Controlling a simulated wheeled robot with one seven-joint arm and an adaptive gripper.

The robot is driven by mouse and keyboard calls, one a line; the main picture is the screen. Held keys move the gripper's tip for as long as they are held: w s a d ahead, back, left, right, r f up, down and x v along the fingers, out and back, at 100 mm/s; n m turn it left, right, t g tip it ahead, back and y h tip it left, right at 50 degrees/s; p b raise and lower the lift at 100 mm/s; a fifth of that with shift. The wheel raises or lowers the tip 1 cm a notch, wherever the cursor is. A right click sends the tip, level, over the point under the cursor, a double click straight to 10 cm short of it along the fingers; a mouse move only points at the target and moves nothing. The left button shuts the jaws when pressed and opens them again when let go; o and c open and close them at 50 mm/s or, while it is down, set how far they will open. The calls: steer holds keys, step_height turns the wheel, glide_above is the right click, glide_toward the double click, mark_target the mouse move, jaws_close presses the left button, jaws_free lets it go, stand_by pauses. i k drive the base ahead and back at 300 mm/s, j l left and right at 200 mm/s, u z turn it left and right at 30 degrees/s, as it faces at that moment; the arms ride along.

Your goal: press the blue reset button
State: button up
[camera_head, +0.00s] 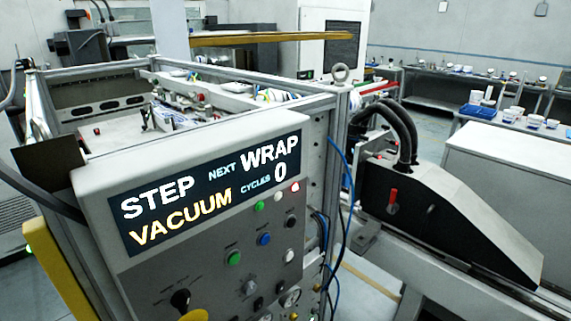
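The blue button (264,239) is a small round cap on the grey control panel (215,280) of the machine. It sits below the display (210,190), to the right of a green button (233,257) and to the left of a white button (289,255). Nothing covers it. The display reads STEP VACUUM, NEXT WRAP, CYCLES 0. My gripper is not in view, so its distance from the button and its state do not show.
A black knob (180,299) and a black button (291,221) are on the same panel. Small lamps, one red (295,187), sit under the display. Blue hoses (347,170) run beside the panel's right edge. A machine with a black sloped cover (450,215) stands at right.

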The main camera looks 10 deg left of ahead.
mark_target(264, 240)
steer(key=u, duration=1.45)
